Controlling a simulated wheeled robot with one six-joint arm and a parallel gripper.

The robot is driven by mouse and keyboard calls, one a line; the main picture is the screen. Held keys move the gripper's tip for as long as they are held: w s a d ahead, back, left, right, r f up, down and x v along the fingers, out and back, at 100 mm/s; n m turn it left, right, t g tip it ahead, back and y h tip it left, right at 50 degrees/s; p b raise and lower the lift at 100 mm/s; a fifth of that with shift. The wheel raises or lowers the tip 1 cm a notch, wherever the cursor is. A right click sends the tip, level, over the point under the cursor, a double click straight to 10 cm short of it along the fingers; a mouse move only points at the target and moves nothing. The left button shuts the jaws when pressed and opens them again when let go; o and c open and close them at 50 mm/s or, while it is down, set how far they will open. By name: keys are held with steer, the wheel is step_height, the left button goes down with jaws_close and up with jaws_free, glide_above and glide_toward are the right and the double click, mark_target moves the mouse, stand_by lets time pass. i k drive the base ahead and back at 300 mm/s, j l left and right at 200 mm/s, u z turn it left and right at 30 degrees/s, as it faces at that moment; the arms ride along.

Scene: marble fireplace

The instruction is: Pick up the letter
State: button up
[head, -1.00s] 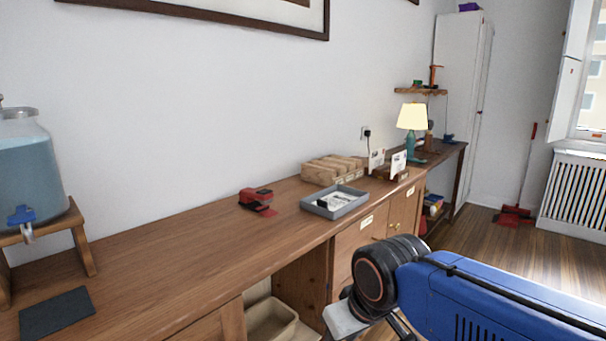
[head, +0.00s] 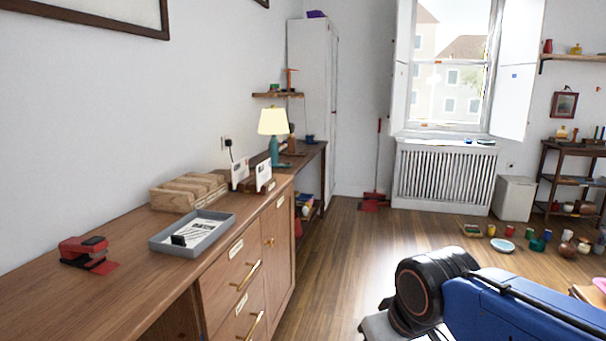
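Two white upright cards or envelopes, possibly letters, stand near the far end of the wooden counter in the head view. One is the left white letter (head: 239,172), and the other is the right white letter (head: 263,175), which stands nearer the counter's front edge. Small dark marks show on them. A grey tray (head: 160,246) nearer me holds a flat printed sheet (head: 202,233) with a small black item on it. I cannot tell which paper is the task's letter. My blue and black arm shows at the lower right, apart from the counter; my gripper's fingers are not in view.
A red stapler-like object (head: 84,250) and a wooden organizer (head: 188,191) are on the counter (head: 110,300). A lamp (head: 273,124) stands behind the letters. Drawer handles jut from the counter front. Floor (head: 350,245) to its right is clear; several pots stand farther right.

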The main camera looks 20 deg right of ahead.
mark_target(263, 169)
steer(key=i+l+u, duration=0.25)
steer(key=i+l, duration=0.2)
steer(key=i+l+u, duration=0.15)
steer(key=l, duration=0.3)
steer(key=i+l+u, duration=0.1)
steer(key=i+l, duration=0.2)
steer(key=i+l+u, duration=0.15)
steer(key=l, duration=0.25)
steer(key=i+l+u, duration=0.1)
steer(key=l, duration=0.25)
steer(key=i+l+u, duration=0.15)
steer(key=l, duration=0.25)
steer(key=i, duration=0.1)
